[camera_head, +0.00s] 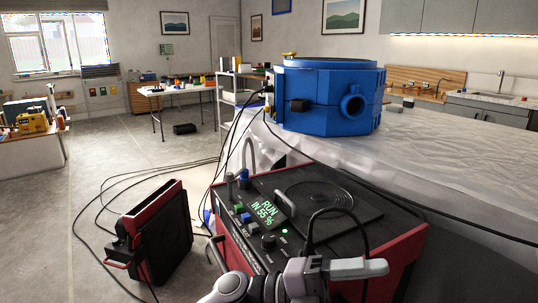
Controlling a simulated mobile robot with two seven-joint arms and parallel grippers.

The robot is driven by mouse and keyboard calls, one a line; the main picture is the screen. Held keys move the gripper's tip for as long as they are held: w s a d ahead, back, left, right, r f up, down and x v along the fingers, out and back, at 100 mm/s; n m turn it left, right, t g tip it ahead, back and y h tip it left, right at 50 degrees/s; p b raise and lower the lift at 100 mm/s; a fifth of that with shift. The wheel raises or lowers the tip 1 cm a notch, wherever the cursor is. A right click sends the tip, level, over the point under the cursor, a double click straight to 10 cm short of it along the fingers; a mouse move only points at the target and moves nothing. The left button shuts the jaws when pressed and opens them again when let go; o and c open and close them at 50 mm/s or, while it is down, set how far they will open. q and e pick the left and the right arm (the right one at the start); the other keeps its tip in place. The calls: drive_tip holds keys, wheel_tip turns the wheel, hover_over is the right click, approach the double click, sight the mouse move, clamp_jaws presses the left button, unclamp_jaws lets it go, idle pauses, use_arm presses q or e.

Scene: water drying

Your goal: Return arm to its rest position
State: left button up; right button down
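One of my arms comes in at the bottom edge, left of centre, and reaches to the right; I take it as my left. Its gripper (362,268) is in front of the red and black machine (240,243), pointing right. Its fingers are seen from the side, so whether they are open or shut does not show. Nothing is visible in it. The machine's green display reads "RUN IN 55 %". A black cable loops down just behind the gripper. My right gripper is not in view.
A blue round housing (325,97) stands on the sheet-covered table (440,150) behind the machine. A red and black case (160,235) stands on the floor at left, with loose cables (100,196) around it. Open floor lies farther back left.

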use_arm(q)
drive_tip(key=w+a+f+n+t+y+p, duration=0.1)
drive_tip(key=w+a+f+n+t+y, duration=0.2)
drive_tip(key=a+n+t, duration=0.5)
drive_tip(key=w+a+f+n+t+y+p, duration=0.1)
drive_tip(key=a+f+n+t+y, duration=0.35)
drive_tip(key=n+t, duration=0.35)
drive_tip(key=w+a+f+n+t+y+p, duration=0.1)
drive_tip(key=w+a+f+n+t+y, duration=0.2)
drive_tip(key=a+f+n+t, duration=0.5)
drive_tip(key=s+a+f+n+g+y+p, duration=0.2)
drive_tip(key=s+a+f+n+g+y, duration=0.6)
drive_tip(key=s+a+f, duration=0.4)
drive_tip(key=s+f+g, duration=0.1)
drive_tip(key=s+f, duration=0.1)
drive_tip(key=s, duration=0.2)
drive_tip(key=shift+a+f+n, duration=0.25)
drive_tip(key=shift+a+n, duration=0.15)
